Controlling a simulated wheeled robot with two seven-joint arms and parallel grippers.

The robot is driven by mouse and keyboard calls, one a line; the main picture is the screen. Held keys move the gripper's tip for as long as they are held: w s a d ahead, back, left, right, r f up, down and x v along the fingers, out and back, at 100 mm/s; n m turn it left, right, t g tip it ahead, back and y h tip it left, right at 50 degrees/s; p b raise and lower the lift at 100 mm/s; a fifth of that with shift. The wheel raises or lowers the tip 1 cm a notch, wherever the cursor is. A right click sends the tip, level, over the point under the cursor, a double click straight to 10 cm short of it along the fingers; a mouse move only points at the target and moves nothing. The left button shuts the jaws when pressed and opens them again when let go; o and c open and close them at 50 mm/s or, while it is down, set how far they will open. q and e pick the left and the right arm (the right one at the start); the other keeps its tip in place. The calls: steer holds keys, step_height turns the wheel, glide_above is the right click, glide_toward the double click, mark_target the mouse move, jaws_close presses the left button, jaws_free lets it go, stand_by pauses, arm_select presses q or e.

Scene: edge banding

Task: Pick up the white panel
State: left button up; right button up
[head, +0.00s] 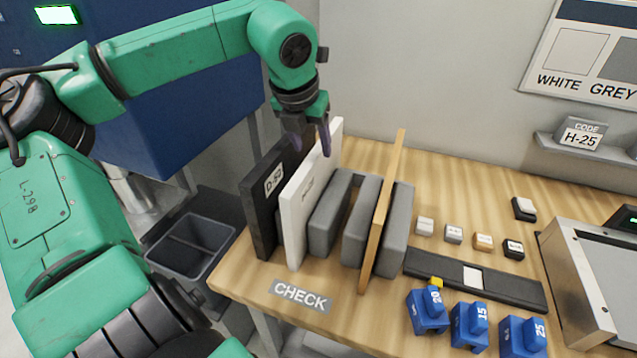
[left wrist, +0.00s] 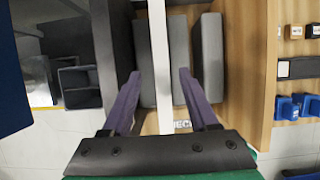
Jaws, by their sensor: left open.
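The white panel (head: 296,222) stands upright on edge on the wooden table, between a black panel (head: 262,220) marked D-52 and a grey block (head: 325,228). My left gripper (head: 311,148) is open and points down at the white panel's upper far part, with its fingers seeming to be on either side of it. In the left wrist view the white panel (left wrist: 159,50) runs between the two purple fingers (left wrist: 159,74), apart from both. My right gripper is not in view.
More grey blocks and a wooden panel (head: 382,215) stand close on the right. A CHECK label (head: 300,296) lies in front. Blue blocks (head: 470,325), a black strip (head: 470,280) and a metal machine (head: 590,280) are further right. A dark bin (head: 190,245) is at the left.

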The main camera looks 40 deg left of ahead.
mark_target(320, 161)
arm_select(q)
steer(key=p+x, duration=0.1)
steer(key=x, duration=0.2)
steer(key=w+p+x, duration=0.1)
steer(key=p+x, duration=0.1)
steer(key=x, duration=0.2)
steer(key=shift+a+f, duration=0.15)
steer(key=shift+f, duration=0.25)
steer(key=shift+w, duration=0.15)
jaws_close()
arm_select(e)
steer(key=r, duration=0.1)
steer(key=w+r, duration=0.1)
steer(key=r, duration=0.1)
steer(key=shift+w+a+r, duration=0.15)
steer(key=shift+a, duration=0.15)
arm_select(q)
steer(key=shift+r, duration=0.15)
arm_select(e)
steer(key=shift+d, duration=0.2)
